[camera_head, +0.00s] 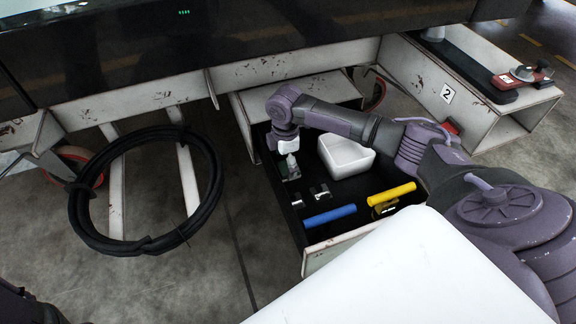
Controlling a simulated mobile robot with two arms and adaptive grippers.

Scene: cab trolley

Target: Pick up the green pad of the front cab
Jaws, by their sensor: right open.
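A small item with a green-grey face (291,169) stands in the black tray (276,207) at its left side. It looks like the green pad, but it is too small to make out clearly. My right gripper (288,149) points down just above it, with its jaws open. The gripper hides part of the item, and I cannot tell whether they touch. The left gripper is not in view.
The tray also holds a white bin (345,157), small metal parts (320,192), a blue bar (330,216) and a yellow bar (391,194). A black cable coil (75,215) hangs at left. A beam numbered 2 (447,93) stands at right.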

